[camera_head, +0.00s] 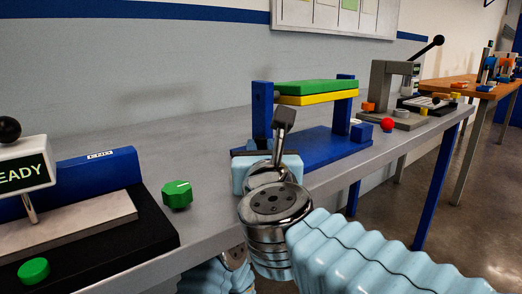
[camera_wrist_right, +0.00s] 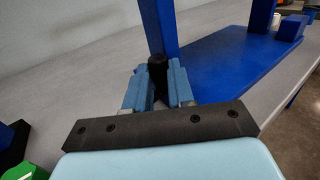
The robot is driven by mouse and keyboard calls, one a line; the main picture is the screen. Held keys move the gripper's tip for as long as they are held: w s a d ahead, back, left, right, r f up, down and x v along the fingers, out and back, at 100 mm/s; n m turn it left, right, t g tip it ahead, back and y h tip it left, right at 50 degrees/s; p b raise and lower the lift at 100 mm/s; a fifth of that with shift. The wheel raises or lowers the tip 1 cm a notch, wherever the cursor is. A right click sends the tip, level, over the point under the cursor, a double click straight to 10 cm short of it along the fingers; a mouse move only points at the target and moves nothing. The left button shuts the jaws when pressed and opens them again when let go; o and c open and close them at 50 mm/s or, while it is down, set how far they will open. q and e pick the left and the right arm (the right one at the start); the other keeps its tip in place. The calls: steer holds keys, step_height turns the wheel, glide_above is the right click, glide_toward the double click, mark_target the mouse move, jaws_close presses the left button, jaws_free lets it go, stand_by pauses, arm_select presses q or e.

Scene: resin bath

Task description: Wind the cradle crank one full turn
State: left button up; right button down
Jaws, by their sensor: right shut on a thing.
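The cradle has blue posts (camera_head: 262,108) on a blue base (camera_head: 335,148), with a green plate (camera_head: 318,87) over a yellow plate (camera_head: 315,98) between them. A grey bar (camera_head: 284,118), apparently the crank arm, rises in front of the near left post; its lower end is hidden by my wrist. My right gripper (camera_head: 268,162) is beside that post. In the right wrist view, its blue jaws (camera_wrist_right: 157,82) are shut on a black crank handle (camera_wrist_right: 157,67), seen in front of the blue post (camera_wrist_right: 158,25). My left gripper is out of view.
A red ball (camera_head: 387,124) and a grey press with a black-knobbed lever (camera_head: 420,52) stand to the right. The bench (camera_head: 210,135) behind the green knob is clear.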

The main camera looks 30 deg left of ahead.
steer(key=shift+s+d+m+t+h, duration=0.15)
steer(key=shift+m+t+h, duration=0.25)
steer(key=shift+m+h, duration=0.3)
steer(key=shift+s+d+m+t+h, duration=0.15)
steer(key=shift+m+t+h, duration=0.3)
steer(key=shift+h, duration=0.45)
steer(key=c, duration=1)
jaws_free()
steer(key=shift+o, duration=0.2)
steer(key=shift+s, duration=0.1)
steer(key=b+v, duration=0.1)
steer(key=v, duration=1.2)
steer(key=shift+s+b, duration=0.35)
steer(key=shift+d, duration=0.15)
